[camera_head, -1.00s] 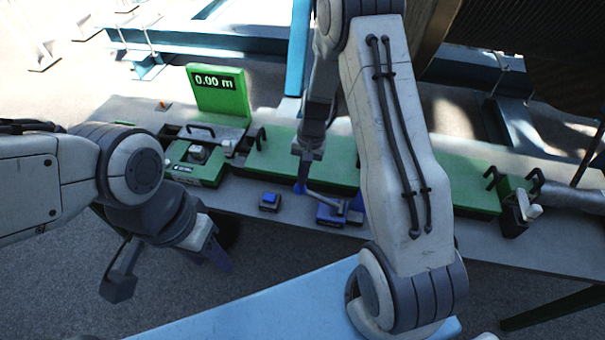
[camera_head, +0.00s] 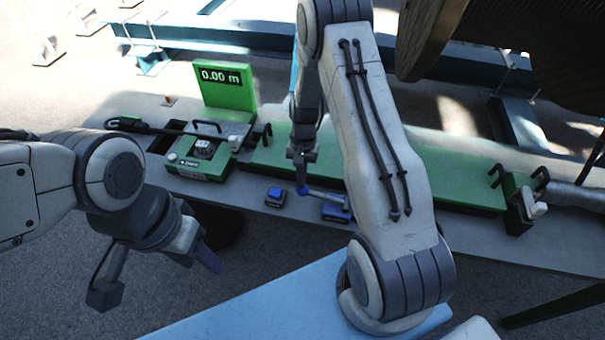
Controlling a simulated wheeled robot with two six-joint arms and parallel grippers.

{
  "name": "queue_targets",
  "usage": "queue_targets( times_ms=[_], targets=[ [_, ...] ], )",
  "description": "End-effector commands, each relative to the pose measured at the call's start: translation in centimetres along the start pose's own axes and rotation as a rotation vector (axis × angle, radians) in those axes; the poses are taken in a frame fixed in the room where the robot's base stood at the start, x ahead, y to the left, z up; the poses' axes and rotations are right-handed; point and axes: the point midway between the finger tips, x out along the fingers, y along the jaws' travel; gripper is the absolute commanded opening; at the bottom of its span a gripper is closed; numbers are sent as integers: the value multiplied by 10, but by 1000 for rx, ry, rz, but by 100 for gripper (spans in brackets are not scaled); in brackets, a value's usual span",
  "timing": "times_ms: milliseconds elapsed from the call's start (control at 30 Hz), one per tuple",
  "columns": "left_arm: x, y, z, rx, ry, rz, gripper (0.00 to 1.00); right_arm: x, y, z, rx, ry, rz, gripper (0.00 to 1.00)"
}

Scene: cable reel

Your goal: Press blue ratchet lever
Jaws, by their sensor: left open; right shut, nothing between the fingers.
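The blue ratchet device (camera_head: 336,212) sits on the front of the grey bench, partly hidden by my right arm. Its lever (camera_head: 326,196) is a slim bar sticking out to the left, nearly level. My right gripper (camera_head: 302,189) is shut and empty, pointing down, with its tips at the lever's left end. I cannot tell whether they touch it. My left gripper (camera_head: 155,275) is open and empty, in front of the bench and well away from the lever.
A small blue block (camera_head: 275,196) lies just left of my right gripper. A green meter unit (camera_head: 198,160) with a display (camera_head: 225,84) reading 0.00 m stands further left. A green plate (camera_head: 455,185) and black-pronged guide (camera_head: 520,195) are right. A large reel (camera_head: 430,45) overhangs the upper right.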

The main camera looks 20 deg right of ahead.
Motion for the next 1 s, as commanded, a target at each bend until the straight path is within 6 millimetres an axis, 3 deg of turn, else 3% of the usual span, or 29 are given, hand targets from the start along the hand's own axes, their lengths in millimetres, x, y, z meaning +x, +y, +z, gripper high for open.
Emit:
queue_targets(
  times_ms=[33,233,667,833,1000],
  targets=[
    [9,-1,0,0,0,0,50,10,-3,-2,-1,1,0,0],
    [21,-2,1,1,0,0,50,25,-10,-5,-2,2,-1,0],
    [22,-2,1,1,0,0,50,30,-11,-4,-2,1,0,0],
    [13,-1,1,1,0,0,50,19,-13,-3,-1,3,-1,0],
    [-10,1,-1,0,0,0,50,-12,-17,-1,0,7,-5,0]
  ],
)
